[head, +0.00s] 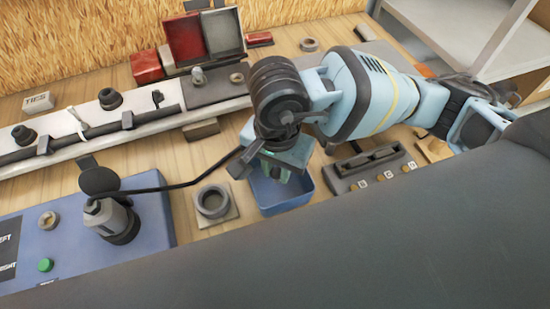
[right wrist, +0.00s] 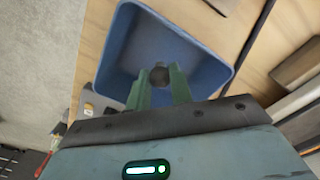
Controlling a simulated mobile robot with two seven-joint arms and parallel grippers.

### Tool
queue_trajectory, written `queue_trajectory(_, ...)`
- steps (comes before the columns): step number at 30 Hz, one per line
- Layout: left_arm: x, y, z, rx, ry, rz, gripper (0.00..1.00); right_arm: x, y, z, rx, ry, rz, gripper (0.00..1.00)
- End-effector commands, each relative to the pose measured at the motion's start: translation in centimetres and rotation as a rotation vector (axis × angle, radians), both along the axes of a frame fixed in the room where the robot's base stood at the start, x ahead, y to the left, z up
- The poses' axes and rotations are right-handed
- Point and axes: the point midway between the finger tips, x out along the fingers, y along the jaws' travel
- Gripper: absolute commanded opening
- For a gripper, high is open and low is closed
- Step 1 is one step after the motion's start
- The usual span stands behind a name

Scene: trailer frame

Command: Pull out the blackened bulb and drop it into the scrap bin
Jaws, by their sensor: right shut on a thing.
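My right gripper (head: 284,168) is over the blue bin (head: 292,204) in the head view, pointing down. In the right wrist view its green fingers (right wrist: 160,88) are shut on a small dark round bulb (right wrist: 160,75). The bulb is at the fingertips, with the open blue bin (right wrist: 205,68) behind and below it. In the head view the gripper and arm hide the bulb and part of the bin. My left gripper is not in view.
A grey slotted holder (head: 378,168) stands just right of the bin. A ring on a wooden base (head: 213,203) is to its left. A blue box (head: 45,235) with a green button and a plug with a cable is at the left.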

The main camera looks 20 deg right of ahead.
Motion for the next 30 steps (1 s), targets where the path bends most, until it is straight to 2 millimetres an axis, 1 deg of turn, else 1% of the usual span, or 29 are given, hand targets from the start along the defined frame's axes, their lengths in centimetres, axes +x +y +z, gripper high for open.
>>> queue_trajectory(1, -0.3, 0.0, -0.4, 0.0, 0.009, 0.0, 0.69, 0.0, 0.0, -0.6, 0.0, 0.004, 0.0, 0.11)
queue_trajectory(3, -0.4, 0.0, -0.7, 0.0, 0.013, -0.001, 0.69, 0.0, 0.0, -0.9, 0.0, 0.003, 0.0, 0.11)
queue_trajectory(9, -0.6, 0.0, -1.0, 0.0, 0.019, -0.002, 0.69, 0.0, 0.0, -1.5, 0.0, 0.0, 0.001, 0.11)
queue_trajectory(30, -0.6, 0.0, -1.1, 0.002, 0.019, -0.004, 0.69, 0.0, 0.0, -1.6, 0.0, -0.001, 0.001, 0.11)
